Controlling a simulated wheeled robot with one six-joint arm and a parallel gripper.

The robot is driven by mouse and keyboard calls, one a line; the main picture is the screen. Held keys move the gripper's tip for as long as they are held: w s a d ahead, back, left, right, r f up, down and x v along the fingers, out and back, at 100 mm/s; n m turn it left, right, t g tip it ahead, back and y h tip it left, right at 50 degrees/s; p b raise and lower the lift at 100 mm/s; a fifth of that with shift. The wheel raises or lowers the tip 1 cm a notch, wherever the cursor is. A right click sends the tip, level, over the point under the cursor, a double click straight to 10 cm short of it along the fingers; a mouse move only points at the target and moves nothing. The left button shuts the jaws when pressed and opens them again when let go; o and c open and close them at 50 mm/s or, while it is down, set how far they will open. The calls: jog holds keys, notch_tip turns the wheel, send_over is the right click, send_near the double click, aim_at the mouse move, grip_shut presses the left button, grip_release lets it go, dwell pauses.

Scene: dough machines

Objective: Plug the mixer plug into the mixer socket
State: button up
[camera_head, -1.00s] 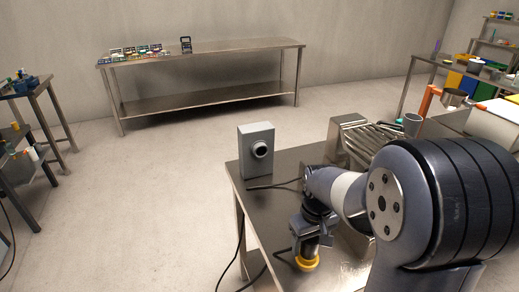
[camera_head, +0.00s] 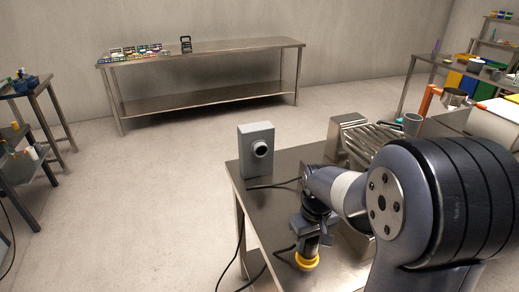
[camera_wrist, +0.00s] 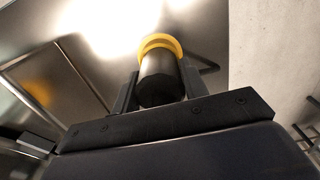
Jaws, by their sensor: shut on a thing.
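The mixer plug is a black cylinder with a yellow ring (camera_head: 307,261) at its lower end, over the near part of the steel table. It also shows in the wrist view as a dark body (camera_wrist: 161,80) with the yellow ring beyond it. My gripper (camera_wrist: 155,88) is shut on the plug, one finger on each side. A grey box (camera_head: 256,151) with a round dark-rimmed socket (camera_head: 260,149) on its front stands upright at the table's far left corner. The plug is apart from it, nearer the camera. My arm hides part of the table.
The steel table (camera_head: 262,207) has bare room between box and plug. A black cable lies on it and hangs over its left edge. A steel roller machine (camera_head: 352,133) stands behind my arm. A long bench (camera_head: 220,48) stands at the back wall.

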jog(key=shift+c, duration=1)
jog(key=shift+r+p, duration=0.35)
jog(key=shift+r, duration=0.05)
jog(key=shift+r+p, duration=1.1)
jog(key=shift+r, duration=0.15)
notch_tip(320, 180, up, 6)
jog(key=p, duration=0.5)
jog(key=shift+r, duration=0.25)
jog(key=shift+f, duration=0.1)
